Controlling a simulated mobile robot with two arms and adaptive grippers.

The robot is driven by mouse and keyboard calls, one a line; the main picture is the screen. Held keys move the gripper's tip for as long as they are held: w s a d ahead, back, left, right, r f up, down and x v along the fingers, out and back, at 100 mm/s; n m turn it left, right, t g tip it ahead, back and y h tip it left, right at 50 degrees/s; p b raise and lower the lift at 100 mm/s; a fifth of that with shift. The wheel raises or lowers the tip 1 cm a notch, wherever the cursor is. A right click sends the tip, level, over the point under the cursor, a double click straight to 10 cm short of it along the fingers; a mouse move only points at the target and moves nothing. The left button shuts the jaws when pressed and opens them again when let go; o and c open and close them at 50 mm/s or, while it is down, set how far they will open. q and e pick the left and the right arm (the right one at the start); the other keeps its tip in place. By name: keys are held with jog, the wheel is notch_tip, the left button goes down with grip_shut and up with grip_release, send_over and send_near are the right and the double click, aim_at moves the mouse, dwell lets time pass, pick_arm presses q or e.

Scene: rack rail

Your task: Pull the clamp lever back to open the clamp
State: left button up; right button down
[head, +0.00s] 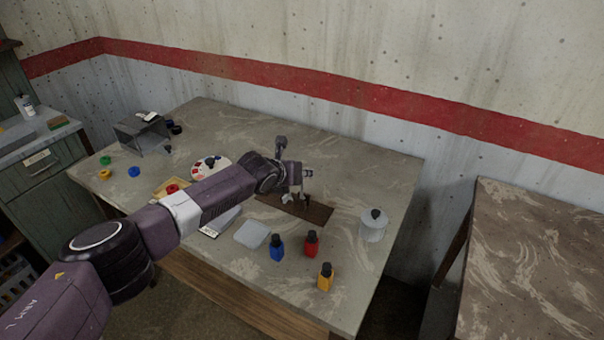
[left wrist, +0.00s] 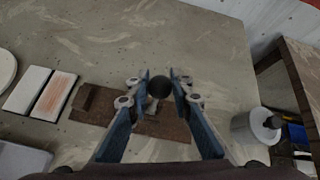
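The clamp sits on a dark brown board (head: 320,213) near the middle of the table; the board also shows in the left wrist view (left wrist: 180,131). The clamp lever's black ball knob (left wrist: 159,87) shows between my left gripper's fingers in the left wrist view. My left gripper (head: 305,188) is above the board. Its blue fingers (left wrist: 161,82) are open on either side of the knob, with narrow gaps; contact is not clear. A small pale part of the clamp shows below the knob, and the rest is mostly hidden by the gripper. My right gripper is not in view.
Blue (head: 277,248), red (head: 311,243) and yellow (head: 325,277) bottles stand in front of the board. A grey lidded pot (head: 373,226) stands to its right. A pale tray (head: 252,234) lies front left. Bare table (head: 360,172) lies behind the board.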

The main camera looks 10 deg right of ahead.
pick_arm(q)
jog(key=o, duration=0.4)
jog(key=shift+a, duration=0.15)
jog(key=shift+o, duration=0.2)
jog(key=v, duration=1.2)
